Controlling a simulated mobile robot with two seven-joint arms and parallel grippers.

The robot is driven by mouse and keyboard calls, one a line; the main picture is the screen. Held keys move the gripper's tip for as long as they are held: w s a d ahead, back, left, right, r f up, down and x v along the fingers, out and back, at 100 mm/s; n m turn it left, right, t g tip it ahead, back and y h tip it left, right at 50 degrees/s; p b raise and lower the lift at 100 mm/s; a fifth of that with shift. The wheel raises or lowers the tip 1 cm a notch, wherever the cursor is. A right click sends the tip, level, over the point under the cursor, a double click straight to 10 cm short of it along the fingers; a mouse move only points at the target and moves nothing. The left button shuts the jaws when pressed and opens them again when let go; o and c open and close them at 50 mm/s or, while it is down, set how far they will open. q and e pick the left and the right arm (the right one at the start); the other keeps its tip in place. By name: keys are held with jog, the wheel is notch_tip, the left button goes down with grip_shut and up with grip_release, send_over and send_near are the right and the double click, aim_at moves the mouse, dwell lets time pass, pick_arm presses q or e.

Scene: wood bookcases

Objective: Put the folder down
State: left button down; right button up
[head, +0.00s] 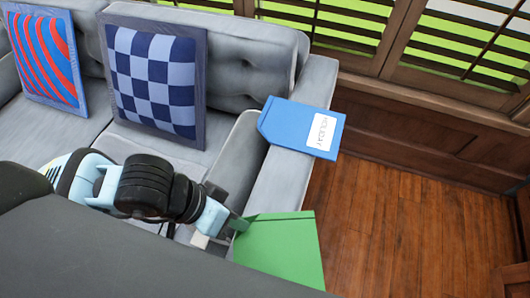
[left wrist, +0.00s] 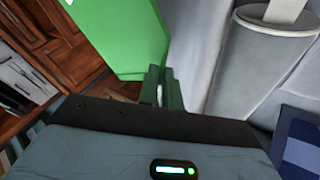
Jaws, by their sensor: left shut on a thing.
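A green folder (head: 281,250) is held by my left gripper (head: 240,224) at the folder's left edge, in the lower middle of the head view. The left gripper is shut on it. In the left wrist view the folder (left wrist: 122,35) stands out beyond the fingers (left wrist: 163,88). A blue folder (head: 302,127) with a white label lies on the grey sofa's armrest (head: 285,185), farther back than the green one. My right gripper is not in view.
The grey sofa (head: 238,62) carries a blue checkered cushion (head: 152,80) and a red and blue striped cushion (head: 45,55). Wood floor (head: 400,225) is open to the right. A dark wood wall with shuttered windows (head: 400,40) stands behind.

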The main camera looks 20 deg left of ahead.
pick_arm(q)
jog(key=w+a+f, duration=0.2)
jog(key=w, duration=0.5)
jog(key=w+a+f, duration=0.3)
jog(key=w, duration=0.5)
jog(key=shift+a+p, duration=0.2)
jog(key=shift+p, duration=0.2)
jog(key=shift+f, duration=0.2)
jog(key=c, duration=1.6)
grip_release()
jog(key=shift+r, duration=0.1)
jog(key=v, duration=1.2)
